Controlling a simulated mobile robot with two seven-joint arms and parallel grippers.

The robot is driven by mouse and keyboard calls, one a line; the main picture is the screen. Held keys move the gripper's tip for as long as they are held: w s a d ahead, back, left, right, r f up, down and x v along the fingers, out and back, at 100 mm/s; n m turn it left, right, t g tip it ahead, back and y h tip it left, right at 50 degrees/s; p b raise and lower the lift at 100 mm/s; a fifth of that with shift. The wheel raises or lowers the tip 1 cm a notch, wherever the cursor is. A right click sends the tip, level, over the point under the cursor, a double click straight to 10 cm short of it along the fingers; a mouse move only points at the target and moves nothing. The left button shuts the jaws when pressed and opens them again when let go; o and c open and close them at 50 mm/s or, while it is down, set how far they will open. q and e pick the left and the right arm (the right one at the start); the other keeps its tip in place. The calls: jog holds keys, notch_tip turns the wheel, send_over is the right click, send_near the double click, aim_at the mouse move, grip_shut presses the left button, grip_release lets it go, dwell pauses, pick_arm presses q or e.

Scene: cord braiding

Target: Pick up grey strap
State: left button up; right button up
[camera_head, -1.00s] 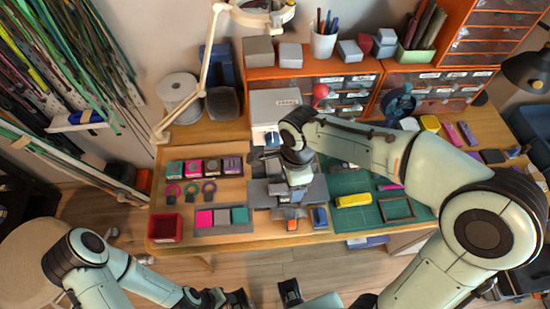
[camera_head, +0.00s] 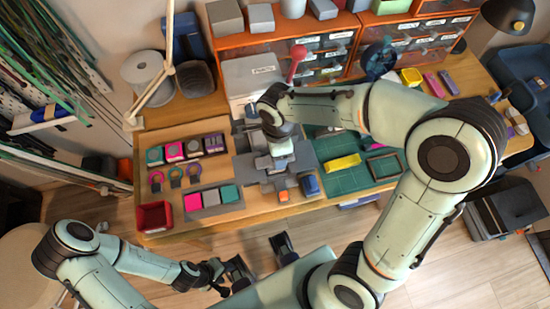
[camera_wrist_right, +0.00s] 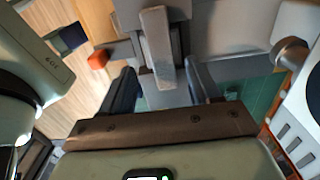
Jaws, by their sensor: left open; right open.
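In the right wrist view a grey strip-like piece (camera_wrist_right: 158,48) stands out between the two dark fingers of my right gripper (camera_wrist_right: 160,92). There are gaps on both sides of it; I cannot tell for certain that it is the grey strap. In the head view my right arm covers the middle of the grey fixture (camera_head: 248,168), and the gripper's fingertips are hidden there. A flat grey square (camera_head: 211,197) lies between a pink and a teal one at the left. My left gripper (camera_head: 261,258) is open and empty in front of the table edge.
An orange block (camera_head: 283,196) and a blue block (camera_head: 309,185) sit at the fixture's front. A red tray (camera_head: 154,216) is at the table's left front corner. A green mat (camera_head: 350,183) with a yellow block (camera_head: 343,162) lies right. Orange drawers (camera_head: 325,45) stand behind.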

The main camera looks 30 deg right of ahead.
notch_tip(320, 180, down, 3)
jog(key=shift+w+f, duration=0.15)
jog(key=shift+f, duration=0.05)
jog(key=shift+c, duration=0.3)
grip_shut()
jog(key=shift+r, duration=0.1)
notch_tip(320, 180, up, 20)
jog(key=p, duration=0.2)
jog(key=shift+p, duration=0.4)
